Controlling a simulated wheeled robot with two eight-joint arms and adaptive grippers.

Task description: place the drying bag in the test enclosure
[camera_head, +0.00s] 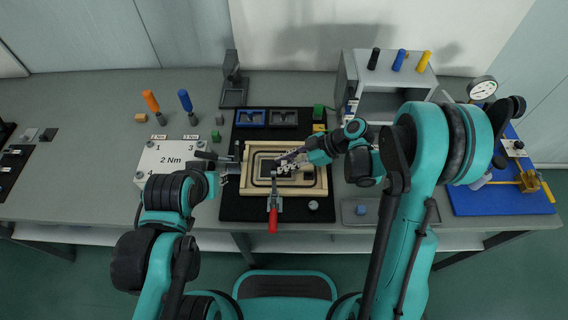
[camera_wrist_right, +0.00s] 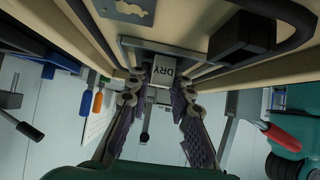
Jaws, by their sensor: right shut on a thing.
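A beige box with a dark seal line, which I take for the test enclosure (camera_head: 322,185), lies on a black mat in the middle of the bench. My right gripper (camera_head: 284,165) reaches over it from the right. In the right wrist view the gripper (camera_wrist_right: 164,82) is shut on the small pale drying bag (camera_wrist_right: 163,72), whose label "DRY" reads upside down. The bag is hard to make out in the head view. Whether it touches the enclosure I cannot tell. My left gripper (camera_head: 226,166) is beside the enclosure's left edge; its jaws are unclear.
A red-handled clamp (camera_head: 273,218) stands at the enclosure's front edge. Blue and grey trays (camera_head: 250,118) lie behind it. A white "2 Nm" block (camera_head: 172,160) is at left, a grey open-fronted cabinet (camera_head: 350,72) at back right, and a small grey tray (camera_head: 378,213) at front right.

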